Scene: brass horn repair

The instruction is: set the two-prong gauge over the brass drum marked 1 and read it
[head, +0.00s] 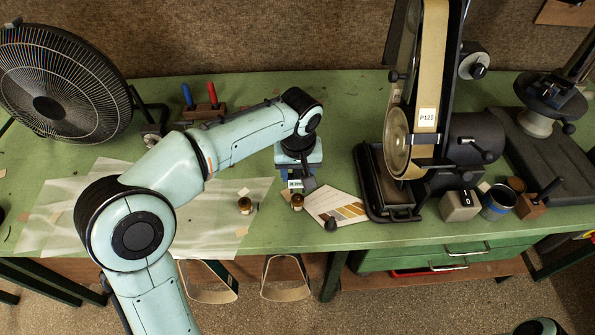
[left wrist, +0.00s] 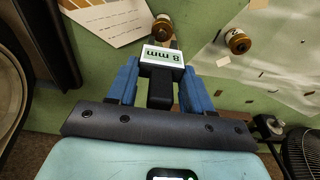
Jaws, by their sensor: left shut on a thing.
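My left gripper (head: 296,178), with blue fingers in the left wrist view (left wrist: 161,82), is shut on the two-prong gauge (left wrist: 160,88). The gauge has a dark body and a white label reading "8 mm"; its label also shows in the head view (head: 295,184). One brass drum (left wrist: 162,28) stands right in front of the prongs; it also shows in the head view (head: 297,202). I cannot tell whether the prongs touch it. A second brass drum (head: 245,205) stands to the left, also in the left wrist view (left wrist: 238,40). I cannot read the drums' marks. My right gripper is out of view.
A card with tan colour swatches (head: 336,207) lies just right of the nearer drum. A belt sander (head: 430,120) stands further right, with a grey block marked 0 (head: 460,206). A fan (head: 62,85) and pale sheet (head: 85,205) are at left on the green bench.

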